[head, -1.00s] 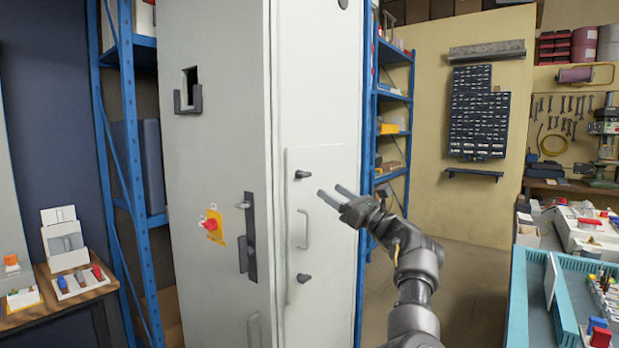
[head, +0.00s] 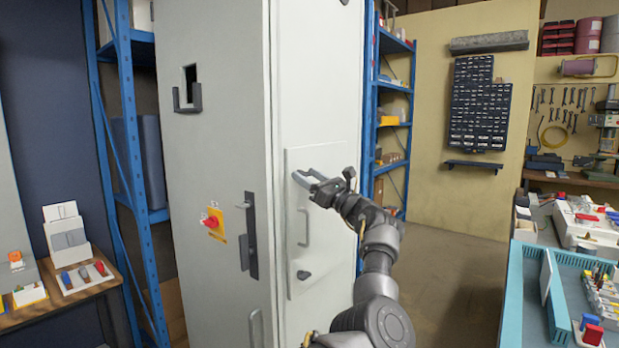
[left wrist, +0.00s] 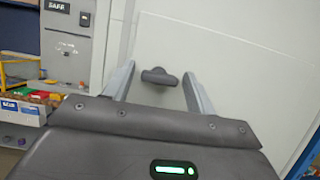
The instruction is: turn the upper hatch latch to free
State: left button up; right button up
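The pale hatch (head: 325,240) is a panel on the right face of the tall grey cabinet. Its upper latch, a small dark knob (left wrist: 158,77), shows in the left wrist view between the fingers of my left gripper (head: 307,180). The gripper is open, with a visible gap on each side of the latch; how deep the fingers reach around it is not clear. In the head view the gripper hides the upper latch. A similar lower latch (head: 303,274) sits below the hatch handle (head: 303,228). My right gripper is not in view.
The cabinet (head: 217,150) has a red switch (head: 211,222) and a dark door handle (head: 250,236) on its left face. Blue shelving (head: 130,120) stands behind it. A teal tray (head: 533,290) is at the right. The floor between is clear.

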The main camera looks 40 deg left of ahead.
pick_arm(q)
jog(key=c, duration=0.8)
